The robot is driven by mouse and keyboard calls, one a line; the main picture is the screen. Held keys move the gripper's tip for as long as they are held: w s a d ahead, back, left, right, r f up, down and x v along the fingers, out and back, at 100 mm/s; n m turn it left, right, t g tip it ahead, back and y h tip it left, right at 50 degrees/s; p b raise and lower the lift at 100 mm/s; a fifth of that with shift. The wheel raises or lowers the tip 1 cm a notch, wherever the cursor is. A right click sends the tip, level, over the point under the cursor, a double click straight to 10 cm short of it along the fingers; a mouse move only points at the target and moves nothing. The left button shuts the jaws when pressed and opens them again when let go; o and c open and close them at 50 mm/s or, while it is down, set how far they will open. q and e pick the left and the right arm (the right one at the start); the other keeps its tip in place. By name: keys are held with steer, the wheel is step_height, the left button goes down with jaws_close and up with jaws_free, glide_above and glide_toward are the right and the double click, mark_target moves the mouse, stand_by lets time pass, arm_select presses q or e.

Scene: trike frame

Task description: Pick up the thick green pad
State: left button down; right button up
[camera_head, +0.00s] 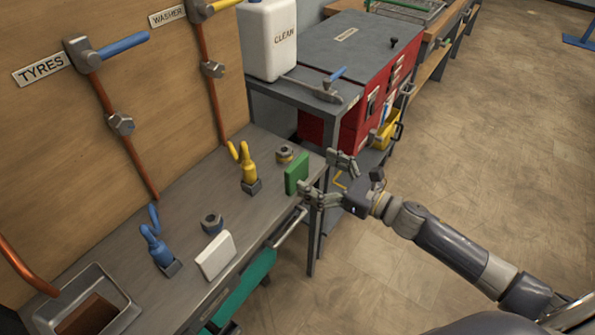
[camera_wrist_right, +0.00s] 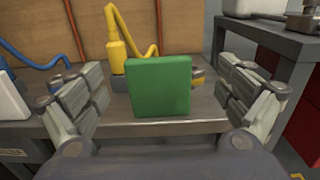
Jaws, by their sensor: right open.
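The thick green pad (camera_head: 297,173) stands upright near the front edge of the grey workbench, at its right end. In the right wrist view the pad (camera_wrist_right: 159,86) is in the middle, between the two spread fingers and a little beyond them. My right gripper (camera_head: 324,178) is open and empty, just to the right of the pad in the head view. Its fingers (camera_wrist_right: 165,100) stand either side of the pad, apart from it. My left gripper is not in view.
A yellow nozzle (camera_head: 248,165) and a dark round fitting (camera_head: 285,154) stand behind the pad. A white pad (camera_head: 216,255) and a blue nozzle (camera_head: 158,248) stand further left. A grey side table (camera_head: 262,88) with a white canister (camera_head: 268,40) is beyond.

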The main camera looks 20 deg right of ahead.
mark_target(300, 165)
steer(key=shift+w+a, duration=0.25)
steer(key=shift+w, duration=0.05)
steer(key=p+x, duration=0.1)
steer(key=x, duration=0.3)
steer(key=shift+a+r+p, duration=0.1)
steer(key=shift+a+p, duration=0.05)
steer(key=shift+p, duration=0.25)
steer(key=shift+w+a, duration=0.25)
steer(key=shift+w, duration=0.05)
steer(key=shift+c, duration=0.8)
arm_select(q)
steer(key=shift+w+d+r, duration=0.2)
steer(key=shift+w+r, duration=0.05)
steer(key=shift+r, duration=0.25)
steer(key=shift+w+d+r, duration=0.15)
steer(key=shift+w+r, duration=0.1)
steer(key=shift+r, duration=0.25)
arm_select(e)
steer(key=c, duration=0.8)
